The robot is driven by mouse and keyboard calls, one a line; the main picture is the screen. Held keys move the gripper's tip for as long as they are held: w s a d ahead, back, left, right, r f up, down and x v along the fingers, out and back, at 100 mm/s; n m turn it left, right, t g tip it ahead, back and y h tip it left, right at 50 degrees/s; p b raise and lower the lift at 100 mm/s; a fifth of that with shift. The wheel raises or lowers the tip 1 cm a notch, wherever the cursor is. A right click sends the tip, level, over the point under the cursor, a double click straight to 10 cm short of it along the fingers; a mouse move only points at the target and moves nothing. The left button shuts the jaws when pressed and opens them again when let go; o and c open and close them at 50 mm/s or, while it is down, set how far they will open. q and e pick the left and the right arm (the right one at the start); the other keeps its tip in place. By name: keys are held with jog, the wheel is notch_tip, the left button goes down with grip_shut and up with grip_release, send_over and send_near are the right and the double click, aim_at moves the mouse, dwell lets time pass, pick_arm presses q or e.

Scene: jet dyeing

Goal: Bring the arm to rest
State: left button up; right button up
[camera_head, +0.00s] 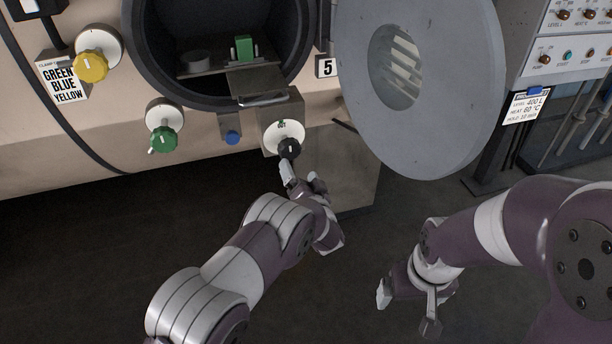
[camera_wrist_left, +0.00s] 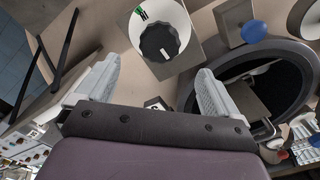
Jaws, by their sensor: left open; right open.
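My left gripper (camera_head: 302,178) reaches up from the bottom of the head view, just below a black knob (camera_head: 289,149) on a white dial plate. In the left wrist view its two fingers (camera_wrist_left: 157,92) are spread with nothing between them. The black knob (camera_wrist_left: 160,42) is beyond the fingertips there, apart from both fingers as far as I can tell. My right gripper (camera_head: 407,310) hangs low at the right of the head view, open and empty over the dark floor.
The round vessel opening (camera_head: 140,62) is open, with a green block (camera_head: 244,48) inside. Its grey round door (camera_head: 455,90) swings out to the right. Floor below looks clear.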

jog(key=shift+w+a, duration=0.15)
jog(key=shift+w, duration=0.05)
jog(key=shift+s, duration=0.1)
